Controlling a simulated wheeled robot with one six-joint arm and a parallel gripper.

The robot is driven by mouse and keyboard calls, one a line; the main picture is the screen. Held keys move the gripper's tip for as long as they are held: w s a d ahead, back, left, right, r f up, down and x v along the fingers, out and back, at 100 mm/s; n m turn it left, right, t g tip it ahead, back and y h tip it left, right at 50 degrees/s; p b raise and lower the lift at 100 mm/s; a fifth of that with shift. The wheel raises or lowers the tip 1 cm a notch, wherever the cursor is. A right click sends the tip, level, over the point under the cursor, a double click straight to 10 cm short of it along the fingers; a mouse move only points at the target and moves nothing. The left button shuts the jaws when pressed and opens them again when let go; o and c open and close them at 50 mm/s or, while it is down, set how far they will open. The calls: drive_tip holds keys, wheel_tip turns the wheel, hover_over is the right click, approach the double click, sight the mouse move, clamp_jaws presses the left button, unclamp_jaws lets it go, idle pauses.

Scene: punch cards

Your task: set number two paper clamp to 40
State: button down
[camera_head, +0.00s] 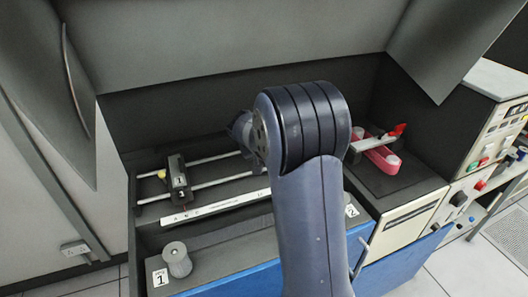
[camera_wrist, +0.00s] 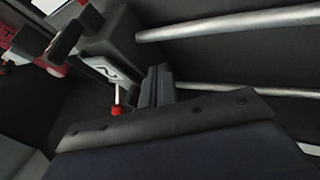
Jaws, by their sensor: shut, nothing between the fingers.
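In the head view a dark clamp block (camera_head: 178,178) with white number marks sits on two metal rails at the left. A white scale strip (camera_head: 205,208) runs along the front of the rails; its figures are too small to read. My arm hides the right part of rails and strip, and my gripper. In the wrist view a dark block (camera_wrist: 112,38) sits at the left ends of the visible rails, with a pale plate and a red-tipped pointer (camera_wrist: 117,107). My gripper (camera_wrist: 157,84) is shut and empty, close beside this block; contact is unclear.
A number 1 plate (camera_head: 160,277) stands by a grey roller (camera_head: 176,259) at front left. A number 2 plate (camera_head: 351,211) is right of my arm. A grey hood (camera_head: 230,50) overhangs the bay.

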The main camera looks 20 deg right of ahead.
drive_tip(key=d, duration=0.4)
drive_tip(key=shift+d, duration=0.3)
drive_tip(key=shift+b, duration=0.3)
